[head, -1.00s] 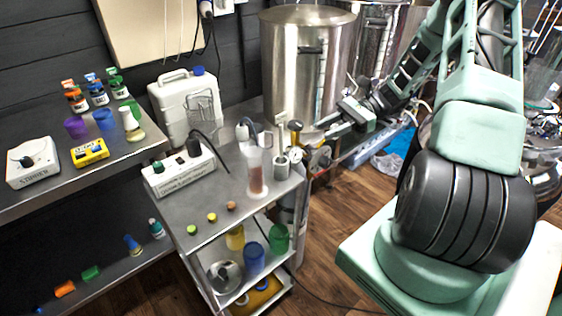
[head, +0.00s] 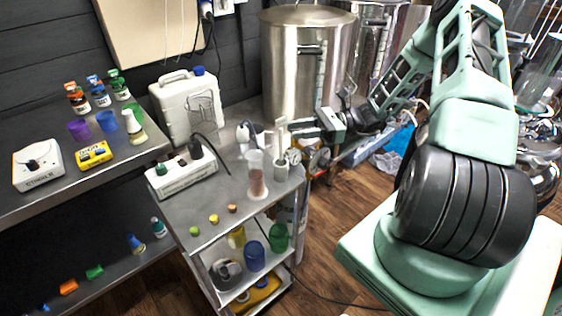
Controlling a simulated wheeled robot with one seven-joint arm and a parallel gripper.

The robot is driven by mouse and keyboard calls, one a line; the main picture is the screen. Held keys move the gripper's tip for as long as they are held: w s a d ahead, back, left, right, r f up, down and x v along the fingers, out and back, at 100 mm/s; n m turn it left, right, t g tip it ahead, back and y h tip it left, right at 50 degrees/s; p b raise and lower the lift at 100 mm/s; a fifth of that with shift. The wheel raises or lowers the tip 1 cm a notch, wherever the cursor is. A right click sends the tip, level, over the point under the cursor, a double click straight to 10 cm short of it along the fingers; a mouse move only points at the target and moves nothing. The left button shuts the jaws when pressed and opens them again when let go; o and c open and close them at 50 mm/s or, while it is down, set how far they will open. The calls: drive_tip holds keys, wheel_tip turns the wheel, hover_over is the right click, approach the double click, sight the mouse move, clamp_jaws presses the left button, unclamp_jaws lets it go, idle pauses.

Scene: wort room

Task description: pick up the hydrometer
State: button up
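A pale upright stem, which looks like the hydrometer (head: 281,128), stands in a small grey cylindrical holder (head: 281,170) at the right rear of the steel trolley top (head: 215,212). My gripper (head: 291,127) reaches in from the right, with its fingers beside the upper part of this stem. Whether they touch it or have shut on it is too small to tell. A clear cylinder with reddish-brown liquid (head: 257,183) stands just left of the holder.
A round dial gauge (head: 294,156) is right beside the holder. A white canister (head: 183,105) and a large steel kettle (head: 297,65) stand behind.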

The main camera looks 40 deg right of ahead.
sight(281, 150)
drive_tip(key=p+x, duration=0.1)
drive_tip(key=x, duration=0.3)
drive_tip(key=shift+s+a+p, duration=0.1)
drive_tip(key=shift+a+p, duration=0.25)
drive_tip(key=shift+a, duration=0.1)
drive_tip(key=shift+w+a+f, duration=0.15)
drive_tip(key=shift+w+a, duration=0.05)
drive_tip(key=shift+a, duration=0.1)
clamp_jaws()
